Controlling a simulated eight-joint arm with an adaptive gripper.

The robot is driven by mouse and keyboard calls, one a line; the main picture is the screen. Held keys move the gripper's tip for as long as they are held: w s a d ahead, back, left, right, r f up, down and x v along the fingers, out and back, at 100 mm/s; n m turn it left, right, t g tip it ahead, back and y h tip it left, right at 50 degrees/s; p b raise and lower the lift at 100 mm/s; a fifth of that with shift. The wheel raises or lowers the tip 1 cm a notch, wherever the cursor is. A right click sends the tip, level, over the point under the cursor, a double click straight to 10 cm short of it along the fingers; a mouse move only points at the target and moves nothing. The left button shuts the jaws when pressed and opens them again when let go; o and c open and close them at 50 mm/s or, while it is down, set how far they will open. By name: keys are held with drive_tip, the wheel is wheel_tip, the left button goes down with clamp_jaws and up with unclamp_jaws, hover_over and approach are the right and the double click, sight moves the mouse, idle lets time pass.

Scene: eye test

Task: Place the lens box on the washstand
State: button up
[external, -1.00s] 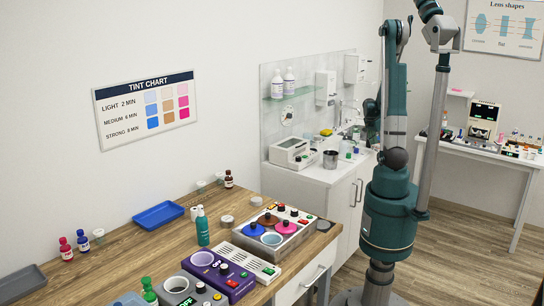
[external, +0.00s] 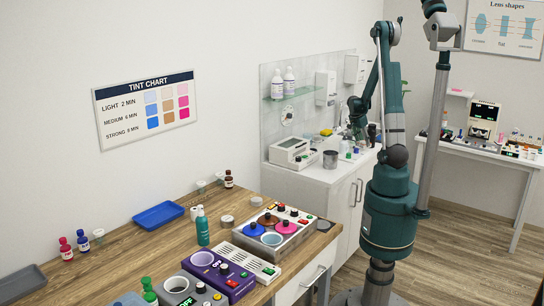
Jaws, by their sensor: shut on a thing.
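The washstand (external: 312,192) is the white cabinet against the back wall, with a white top and a tap area at its far end. My gripper (external: 363,131) is small and dark in this view, low over the far right part of the washstand top. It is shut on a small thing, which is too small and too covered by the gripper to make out. I cannot pick out the lens box for certain anywhere. Whether the held thing touches the top cannot be told.
A white device (external: 292,153), a grey metal cup (external: 330,160) and several small bottles stand on the washstand. The wooden bench (external: 120,262) in front holds a blue tray (external: 159,214) and tinting units. A white table (external: 480,152) with instruments stands at the back right.

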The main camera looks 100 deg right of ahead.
drive_tip(key=w+d+p, duration=0.2)
drive_tip(key=w+d, duration=1.2)
drive_tip(key=shift+w+d, duration=0.1)
drive_tip(key=shift+w, duration=0.05)
drive_tip(key=shift+w+d, duration=0.15)
drive_tip(key=shift+d, duration=0.05)
drive_tip(key=shift+w+d+f, duration=0.15)
drive_tip(key=shift+f, duration=0.75)
drive_tip(key=shift+w+d+f, duration=0.1)
drive_tip(key=shift+w+f, duration=0.05)
drive_tip(key=shift+f, duration=0.7)
drive_tip(key=shift+f, duration=0.15)
drive_tip(key=o, duration=0.5)
drive_tip(key=shift+b, duration=0.3)
drive_tip(key=o, duration=0.4)
drive_tip(key=shift+r, duration=0.2)
